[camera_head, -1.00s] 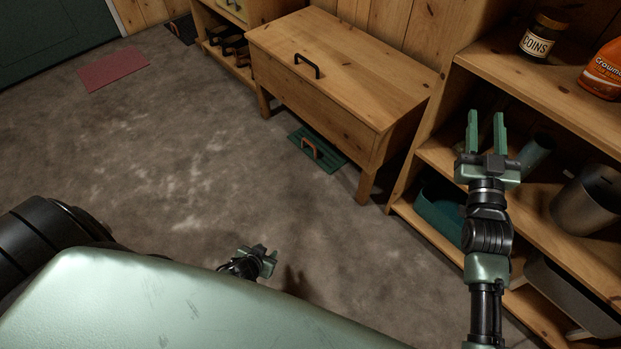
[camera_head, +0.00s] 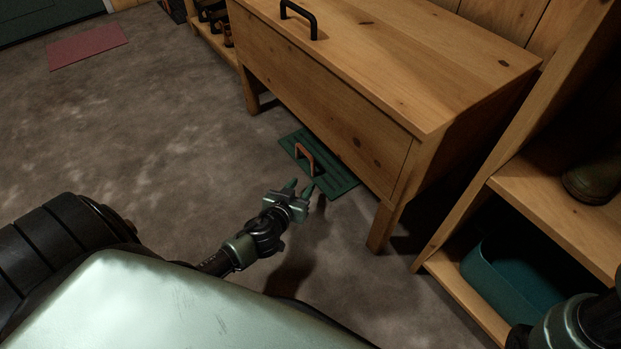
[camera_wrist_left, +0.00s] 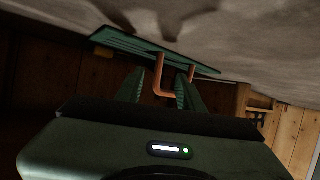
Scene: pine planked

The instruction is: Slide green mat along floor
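The green mat (camera_head: 338,184) lies flat on the floor at the front of the wooden bench, its far part running under the bench. A copper-brown handle (camera_head: 305,152) stands up from it. My left gripper (camera_head: 301,186) is open and empty just in front of the mat, fingers pointing toward the handle, apparently with a small gap. In the left wrist view the mat (camera_wrist_left: 118,44) and handle (camera_wrist_left: 158,82) appear upside down, the handle seen between the open fingers (camera_wrist_left: 158,88). My right gripper is out of view; only its arm shows at bottom right.
The wooden bench (camera_head: 330,95) with a black lid handle (camera_head: 299,18) stands over the mat; its near leg (camera_head: 383,226) is right of it. A shelf (camera_head: 555,228) with a teal bin (camera_head: 515,285) stands at right. A red mat (camera_head: 88,47) lies far left. Floor left is clear.

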